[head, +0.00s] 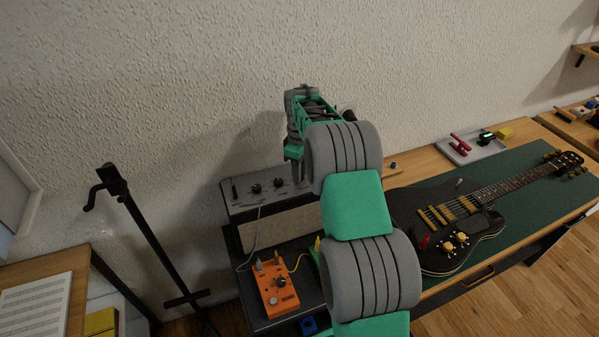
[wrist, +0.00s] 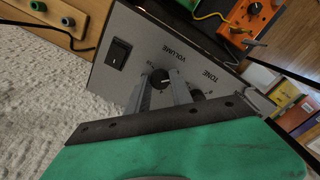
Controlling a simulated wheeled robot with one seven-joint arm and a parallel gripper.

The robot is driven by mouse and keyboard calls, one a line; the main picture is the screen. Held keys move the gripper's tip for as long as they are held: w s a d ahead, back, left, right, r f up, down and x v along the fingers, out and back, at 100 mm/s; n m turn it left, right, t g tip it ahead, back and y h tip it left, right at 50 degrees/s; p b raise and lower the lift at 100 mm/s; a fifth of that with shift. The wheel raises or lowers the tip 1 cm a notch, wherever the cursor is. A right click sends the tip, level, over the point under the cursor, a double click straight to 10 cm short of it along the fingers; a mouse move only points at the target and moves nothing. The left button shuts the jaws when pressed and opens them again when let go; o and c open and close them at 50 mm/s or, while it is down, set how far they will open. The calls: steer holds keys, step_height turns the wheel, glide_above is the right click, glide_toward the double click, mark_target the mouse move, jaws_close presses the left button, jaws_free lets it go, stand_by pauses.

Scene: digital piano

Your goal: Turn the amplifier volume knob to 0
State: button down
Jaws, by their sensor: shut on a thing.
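The grey amplifier (head: 235,207) stands left of my arm in the head view. In the wrist view its panel (wrist: 145,50) is tilted, with VOLUME and TONE printed on it. The round dark volume knob (wrist: 160,78), with a light pointer mark, sits between the two fingers of my gripper (wrist: 162,92). The fingers are shut on it. The dark tone knob (wrist: 195,94) is just right of the right finger. In the head view the fingertips are hard to make out. The volume scale marks are too small to read.
A black power switch (wrist: 117,52) is on the same panel. An orange pedal (head: 284,296) with cables sits in front of the amplifier. A dark guitar (head: 405,203) lies on a green mat (head: 520,165) to the right. A black stand (head: 150,235) is at left.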

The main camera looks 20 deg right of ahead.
steer(key=shift+w+n, duration=0.1)
steer(key=shift+n, duration=0.2)
steer(key=c, duration=1.1)
jaws_free()
step_height(320, 180, up, 7)
steer(key=shift+r+b, duration=0.15)
steer(key=shift+b, duration=0.35)
steer(key=shift+r, duration=0.3)
